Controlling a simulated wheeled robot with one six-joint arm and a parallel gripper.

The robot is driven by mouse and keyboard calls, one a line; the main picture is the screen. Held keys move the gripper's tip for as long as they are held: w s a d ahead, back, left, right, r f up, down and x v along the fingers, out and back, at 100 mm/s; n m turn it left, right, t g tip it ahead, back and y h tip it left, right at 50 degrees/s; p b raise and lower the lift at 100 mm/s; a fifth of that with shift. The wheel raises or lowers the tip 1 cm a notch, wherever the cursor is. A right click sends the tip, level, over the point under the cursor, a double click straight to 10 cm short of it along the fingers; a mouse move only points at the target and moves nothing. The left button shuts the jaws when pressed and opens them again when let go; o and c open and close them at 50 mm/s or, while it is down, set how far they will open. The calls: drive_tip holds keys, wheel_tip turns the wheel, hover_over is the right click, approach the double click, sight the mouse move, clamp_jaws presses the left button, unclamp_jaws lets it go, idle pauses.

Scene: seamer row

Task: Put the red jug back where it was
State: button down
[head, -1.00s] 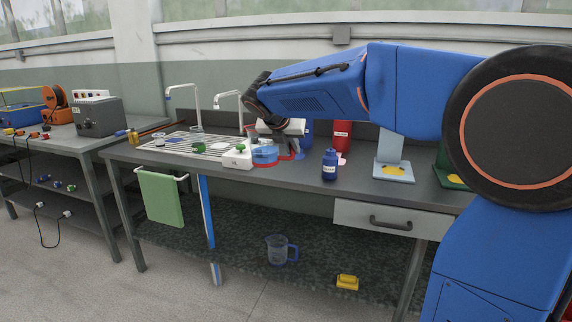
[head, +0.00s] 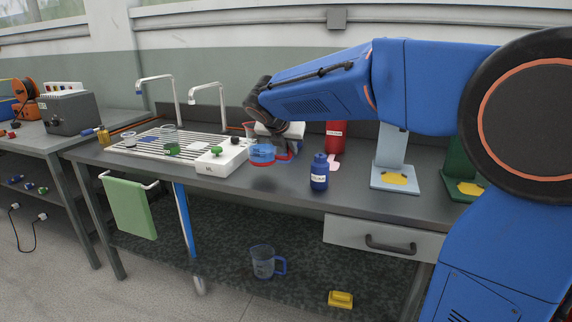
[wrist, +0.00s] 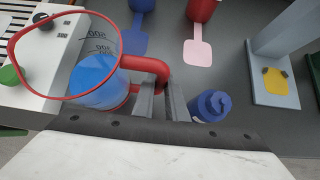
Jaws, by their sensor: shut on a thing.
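The red jug (head: 262,155) is a clear jug with a red rim and handle and blue liquid inside. In the head view it is at the middle of the counter, just right of the white valve box. My gripper (head: 284,142) is partly hidden by my wrist there. In the wrist view my gripper (wrist: 163,98) is shut on the jug's red handle (wrist: 150,67), and the jug's blue contents (wrist: 98,82) show to its left. A dark patch lies on the counter below the jug. Whether its base touches the counter is unclear.
A blue bottle (head: 319,172) stands to the right of the jug. A red canister (head: 335,136) is behind. The white valve box (head: 221,158) and draining rack (head: 150,146) are left. A blue-handled jug (head: 264,262) is on the lower shelf. Counter in front is clear.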

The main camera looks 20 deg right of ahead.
drive_tip(key=shift+f, duration=2.45)
drive_tip(key=shift+f, duration=0.15)
drive_tip(key=c, duration=1.8)
unclamp_jaws()
drive_tip(key=shift+o, duration=0.2)
